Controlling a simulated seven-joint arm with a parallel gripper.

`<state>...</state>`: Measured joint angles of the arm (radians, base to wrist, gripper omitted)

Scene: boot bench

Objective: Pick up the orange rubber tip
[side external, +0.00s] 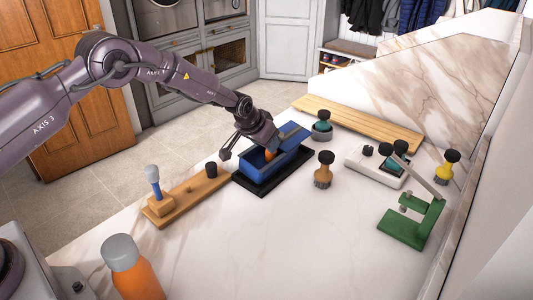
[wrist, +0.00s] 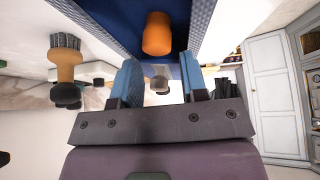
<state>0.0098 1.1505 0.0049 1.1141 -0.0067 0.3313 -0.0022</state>
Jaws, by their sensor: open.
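The orange rubber tip (wrist: 157,35) shows in the wrist view as a short orange cylinder against the blue interior of a tray, just beyond my fingertips. In the side external view the orange tip (side external: 269,155) is partly hidden by my gripper, inside the blue tray (side external: 262,170). My gripper (side external: 250,148) is over the tray with its jaws apart. In the wrist view my gripper (wrist: 163,72) has two blue-padded fingers with a clear gap between them and nothing held. The tip lies ahead of that gap, apart from the fingers.
The tray sits on a black base. A wooden block with a blue-handled tool (side external: 154,180) is left of it. A brush (side external: 323,170), a green stand (side external: 412,222), a white device (side external: 375,165) and a wooden board (side external: 355,124) are to the right. An orange bottle (side external: 130,268) stands in front.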

